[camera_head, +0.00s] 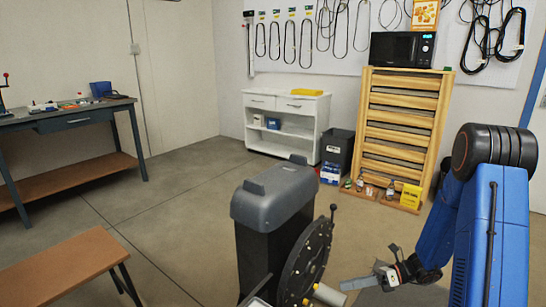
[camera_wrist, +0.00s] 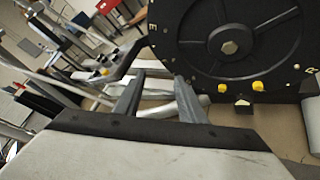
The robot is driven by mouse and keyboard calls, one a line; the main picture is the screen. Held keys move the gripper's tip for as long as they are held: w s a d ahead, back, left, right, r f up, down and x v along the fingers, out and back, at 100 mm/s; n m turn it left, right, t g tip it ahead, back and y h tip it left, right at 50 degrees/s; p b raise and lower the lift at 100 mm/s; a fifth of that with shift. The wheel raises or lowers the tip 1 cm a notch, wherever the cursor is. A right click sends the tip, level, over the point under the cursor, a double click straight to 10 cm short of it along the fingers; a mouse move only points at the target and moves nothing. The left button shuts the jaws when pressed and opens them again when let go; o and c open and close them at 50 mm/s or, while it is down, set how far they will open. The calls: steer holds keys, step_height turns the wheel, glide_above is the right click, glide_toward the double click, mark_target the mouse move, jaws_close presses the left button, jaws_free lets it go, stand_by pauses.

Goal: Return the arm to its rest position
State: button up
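My blue arm (camera_head: 497,235) is bent at the right of the head view, reaching down and to the left. My gripper (camera_wrist: 155,90) is open and seems empty, its two grey fingers apart in the wrist view. Its wrist end shows low in the head view. The elliptical machine has a dark grey housing (camera_head: 272,195) and a black disc (camera_head: 307,265) left of my gripper. In the wrist view the disc (camera_wrist: 232,48) is close beyond the fingers, with yellow caps near its lower edge. A pale metal part (camera_wrist: 190,100) lies behind the fingers; I cannot tell its exact distance.
A wooden bench (camera_head: 55,265) stands front left, and a workbench (camera_head: 70,115) is along the left wall. A white cabinet (camera_head: 285,103), black bin (camera_head: 338,150) and wooden drawer unit (camera_head: 402,125) with a microwave (camera_head: 402,49) stand at the back.

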steer(key=s+a+r+n+g+h, duration=0.25)
steer(key=s+r+n+h, duration=0.45)
steer(key=s+r+n, duration=0.65)
steer(key=s+d+r+n+t+h, duration=0.3)
steer(key=s+r+n+h, duration=0.1)
steer(key=s+r+n, duration=0.1)
steer(key=s+d+r+n+t+h, duration=0.3)
steer(key=s+r+n+t, duration=0.1)
steer(key=s+n, duration=0.4)
steer(key=shift+s+r+h, duration=0.3)
steer(key=shift+r+h, duration=0.1)
steer(key=shift+r, duration=0.15)
